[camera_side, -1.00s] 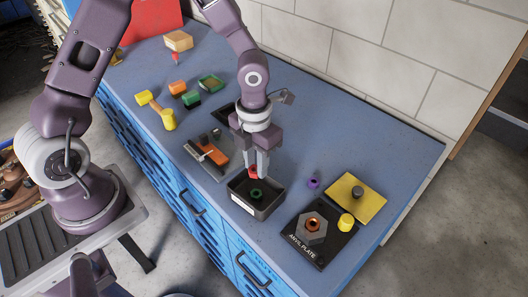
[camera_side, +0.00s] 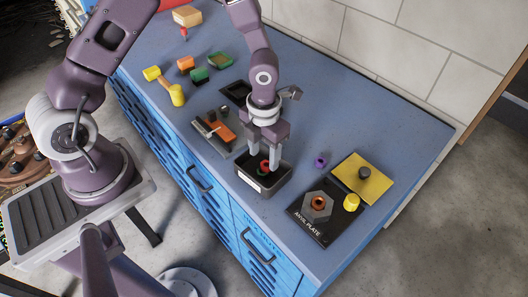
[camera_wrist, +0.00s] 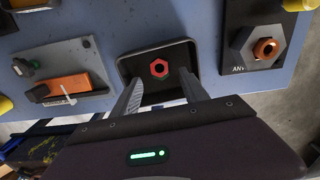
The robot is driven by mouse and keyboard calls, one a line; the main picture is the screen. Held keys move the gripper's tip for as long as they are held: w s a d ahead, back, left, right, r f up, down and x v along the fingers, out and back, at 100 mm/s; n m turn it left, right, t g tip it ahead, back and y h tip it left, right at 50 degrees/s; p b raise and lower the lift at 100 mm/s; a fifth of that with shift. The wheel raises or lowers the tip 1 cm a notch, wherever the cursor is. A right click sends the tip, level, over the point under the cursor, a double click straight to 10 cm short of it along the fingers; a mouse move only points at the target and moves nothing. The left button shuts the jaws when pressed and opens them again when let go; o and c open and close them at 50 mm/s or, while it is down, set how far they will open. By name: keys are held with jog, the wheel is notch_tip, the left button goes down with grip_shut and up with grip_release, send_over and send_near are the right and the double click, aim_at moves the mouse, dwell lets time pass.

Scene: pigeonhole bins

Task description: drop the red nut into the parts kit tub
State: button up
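The red nut (camera_wrist: 159,68) lies inside the black parts kit tub (camera_wrist: 130,65), near the middle of its floor. In the side view the nut (camera_side: 264,165) shows in the tub (camera_side: 279,182), with a bit of green beside or under it. My gripper (camera_side: 262,160) is above the tub with its fingers spread apart. In the wrist view the fingers of my gripper (camera_wrist: 158,90) stand on either side of the nut, empty. I cannot tell how far the fingertips reach below the rim.
To the right is the anvil plate (camera_side: 298,222) with a grey hex block (camera_side: 316,207). A yellow plate (camera_side: 368,185), a yellow cylinder (camera_side: 351,202) and a purple nut (camera_side: 320,161) are nearby.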

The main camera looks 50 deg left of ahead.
dwell(0.6)
jog(key=shift+r, duration=1.5)
notch_tip(320, 180, up, 8)
